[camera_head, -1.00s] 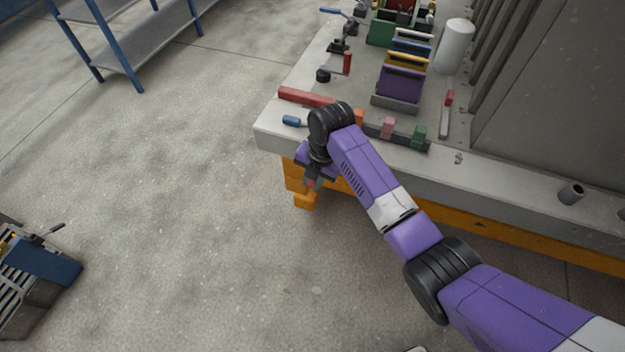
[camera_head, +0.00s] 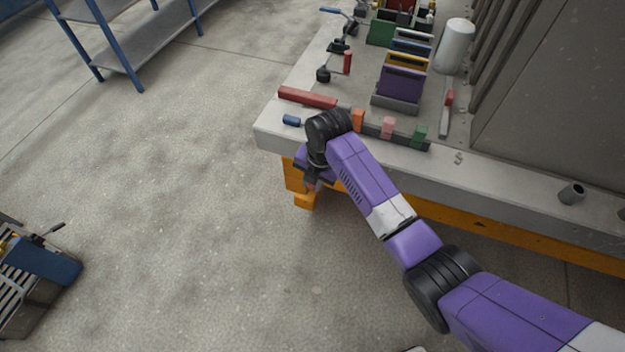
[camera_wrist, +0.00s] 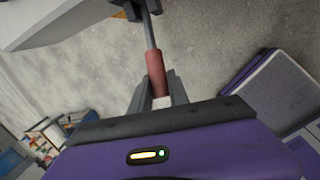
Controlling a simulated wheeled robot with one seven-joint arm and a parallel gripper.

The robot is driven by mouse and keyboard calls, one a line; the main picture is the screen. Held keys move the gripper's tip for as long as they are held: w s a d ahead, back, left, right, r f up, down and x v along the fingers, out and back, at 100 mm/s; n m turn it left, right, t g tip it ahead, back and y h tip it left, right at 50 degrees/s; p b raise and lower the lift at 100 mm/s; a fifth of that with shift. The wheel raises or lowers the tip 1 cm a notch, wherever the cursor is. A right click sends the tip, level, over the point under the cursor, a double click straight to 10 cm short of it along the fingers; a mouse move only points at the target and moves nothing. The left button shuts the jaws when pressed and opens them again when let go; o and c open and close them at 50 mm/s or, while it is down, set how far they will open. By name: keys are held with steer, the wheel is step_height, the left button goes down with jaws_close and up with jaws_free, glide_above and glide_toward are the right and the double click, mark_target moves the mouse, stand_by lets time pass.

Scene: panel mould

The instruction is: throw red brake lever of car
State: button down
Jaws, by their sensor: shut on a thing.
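A red lever handle (camera_wrist: 154,66) on a thin grey rod (camera_wrist: 149,25) runs up to a dark bracket (camera_wrist: 132,10) at the top of the wrist view. My gripper (camera_wrist: 158,92) has its two grey fingers on either side of the lower end of this handle and is shut on it. In the head view my gripper (camera_head: 311,184) points down beside the near left corner of the grey bench, in front of its orange frame (camera_head: 306,200). There the wrist and fingers hide most of the lever.
The grey bench top (camera_head: 275,130) carries a red bar (camera_head: 307,97), a blue-handled part (camera_head: 291,120), coloured blocks (camera_head: 388,128) and another red-handled lever (camera_head: 347,61). A blue shelf (camera_head: 140,50) stands at the back left.

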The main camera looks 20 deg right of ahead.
steer(key=shift+s+a+f+t+h, duration=0.2)
steer(key=shift+s+f+t+h, duration=0.15)
steer(key=shift+f+t, duration=0.2)
step_height(320, 180, down, 10)
steer(key=n+t+h+b, duration=0.1)
steer(key=t+h+b, duration=0.5)
steer(key=b, duration=0.3)
steer(key=shift+w+d+t+b, duration=0.3)
steer(key=shift+w+t+b, duration=0.15)
steer(key=shift+t, duration=0.4)
steer(key=shift+h, duration=0.25)
steer(key=c, duration=1.3)
jaws_free()
steer(key=shift+o, duration=0.2)
